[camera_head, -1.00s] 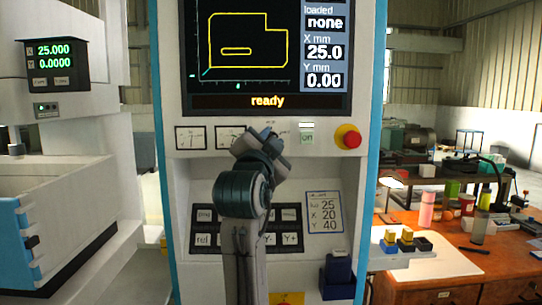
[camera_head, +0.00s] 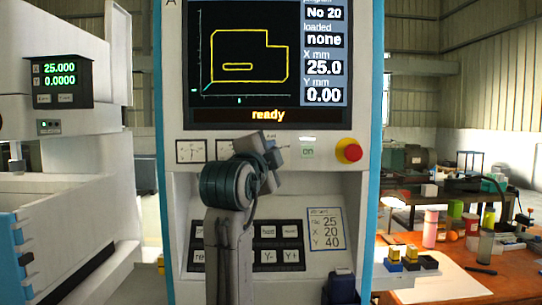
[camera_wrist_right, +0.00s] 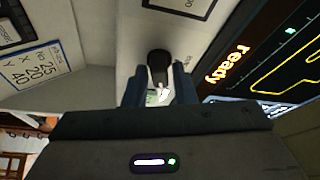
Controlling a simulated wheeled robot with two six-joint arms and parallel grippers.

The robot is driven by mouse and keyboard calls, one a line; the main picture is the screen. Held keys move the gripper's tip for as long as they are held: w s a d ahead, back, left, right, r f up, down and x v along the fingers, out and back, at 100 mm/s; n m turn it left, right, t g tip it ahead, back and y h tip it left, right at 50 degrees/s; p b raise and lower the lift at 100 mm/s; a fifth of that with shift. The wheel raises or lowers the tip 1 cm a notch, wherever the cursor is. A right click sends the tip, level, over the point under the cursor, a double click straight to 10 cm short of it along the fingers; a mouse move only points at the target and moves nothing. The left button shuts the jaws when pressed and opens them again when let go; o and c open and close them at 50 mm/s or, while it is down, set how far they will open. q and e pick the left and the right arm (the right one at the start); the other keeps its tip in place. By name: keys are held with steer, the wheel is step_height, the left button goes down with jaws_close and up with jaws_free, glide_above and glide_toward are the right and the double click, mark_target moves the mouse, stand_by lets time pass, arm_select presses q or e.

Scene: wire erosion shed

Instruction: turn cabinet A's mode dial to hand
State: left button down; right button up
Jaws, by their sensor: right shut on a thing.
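Cabinet A (camera_head: 345,190), marked with an A at its top left, fills the middle of the head view. My right gripper (camera_head: 270,150) is against its control strip below the screen and hides the dial there. In the right wrist view a dark round knob (camera_wrist_right: 158,66), apparently the mode dial, sits between the two fingers of my right gripper (camera_wrist_right: 160,88), which is shut on it. A small white mark shows near the knob's lower end. The dial's labels are too hidden to read. My left gripper is not in view.
Left of my gripper are small labelled plates (camera_head: 190,151). Right of it are a lit "on" lamp (camera_head: 308,149) and a red stop button (camera_head: 349,151). The screen (camera_head: 265,60) above reads "ready". Keypad keys (camera_head: 290,231) lie below. A cluttered workbench (camera_head: 515,270) stands at right.

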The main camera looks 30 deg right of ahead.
steer(key=o, duration=0.8)
